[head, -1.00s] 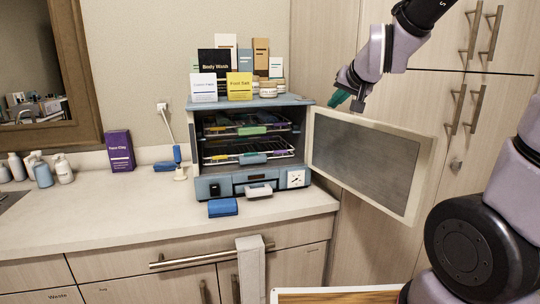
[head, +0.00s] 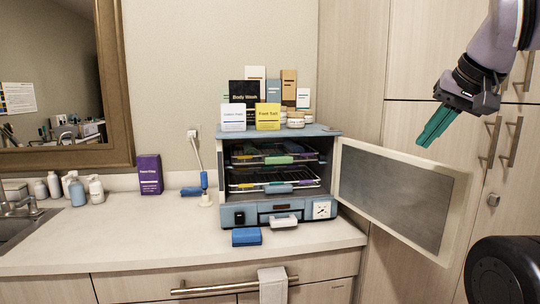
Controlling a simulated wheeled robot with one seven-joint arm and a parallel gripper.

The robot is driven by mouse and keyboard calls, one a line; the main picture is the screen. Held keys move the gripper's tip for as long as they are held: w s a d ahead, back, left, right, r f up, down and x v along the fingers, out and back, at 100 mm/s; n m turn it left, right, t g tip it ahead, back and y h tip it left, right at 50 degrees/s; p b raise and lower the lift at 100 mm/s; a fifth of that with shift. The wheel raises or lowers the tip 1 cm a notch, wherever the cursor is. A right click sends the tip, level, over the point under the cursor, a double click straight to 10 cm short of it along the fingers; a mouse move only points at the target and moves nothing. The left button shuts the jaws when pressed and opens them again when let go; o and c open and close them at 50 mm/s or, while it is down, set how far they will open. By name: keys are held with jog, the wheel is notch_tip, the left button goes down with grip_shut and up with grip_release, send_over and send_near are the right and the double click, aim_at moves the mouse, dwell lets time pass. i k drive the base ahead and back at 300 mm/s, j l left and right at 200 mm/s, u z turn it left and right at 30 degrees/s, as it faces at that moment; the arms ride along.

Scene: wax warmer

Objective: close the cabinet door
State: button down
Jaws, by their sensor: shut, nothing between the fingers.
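The small blue cabinet (head: 246,216) stands on the counter with its front open, showing wire racks (head: 272,178) with coloured items inside. Its door (head: 396,192), a pale frame around a grey panel, is hinged on the right side and swung wide open out over the counter's right end. My gripper (head: 431,134) has green fingers, which are shut and empty. In the picture it is above the door's upper edge, right of the cabinet, and appears apart from the door. How far it is in depth from the door is hard to tell.
Boxes and jars (head: 267,116) stand on top of the cabinet. A blue block (head: 246,237) lies on the counter (head: 130,235) in front of it. A purple box (head: 149,174) and bottles (head: 77,190) stand at left. Tall cupboards with handles (head: 512,141) are behind my arm.

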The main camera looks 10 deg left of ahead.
aim_at(423, 202)
jog(key=i+u, duration=0.1)
jog(key=u, duration=0.15)
jog(key=i+j+u, duration=0.1)
jog(key=u, duration=0.2)
jog(key=i, duration=0.7)
jog(key=k+j+z, duration=0.1)
jog(key=z, duration=0.35)
jog(key=k+z, duration=0.5)
jog(key=z, duration=0.35)
